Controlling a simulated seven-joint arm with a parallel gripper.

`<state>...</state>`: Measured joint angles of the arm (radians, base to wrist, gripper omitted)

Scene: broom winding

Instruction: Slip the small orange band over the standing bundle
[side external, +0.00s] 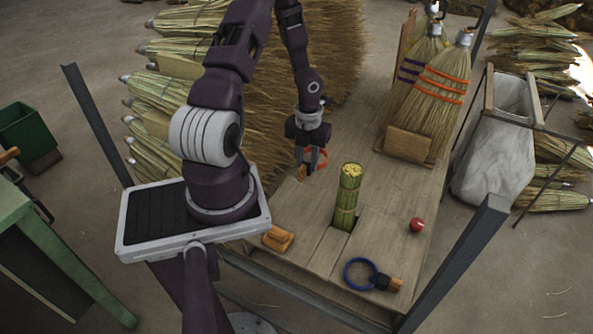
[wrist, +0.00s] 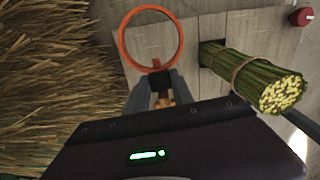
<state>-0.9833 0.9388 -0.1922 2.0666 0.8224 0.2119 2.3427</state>
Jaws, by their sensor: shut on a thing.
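The small orange band (side external: 325,158) is a thin ring on a dark tab with a wooden grip. My gripper (side external: 312,162) is shut on that tab and holds the band left of and behind the bundle. In the wrist view the ring (wrist: 120,42) shows whole and empty beyond the fingertips (wrist: 158,88). The standing bundle (side external: 347,200) is green stalks tied with twine, upright in the table. It also shows in the wrist view (wrist: 245,70), to the right of the band and apart from it. The fingers partly hide the tab.
A blue ring (side external: 347,272) with a similar tab lies at the table's front. A wooden block (side external: 278,238) lies front left. Finished brooms (side external: 435,95) stand at the back right. Loose broom straw (side external: 300,60) is piled behind.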

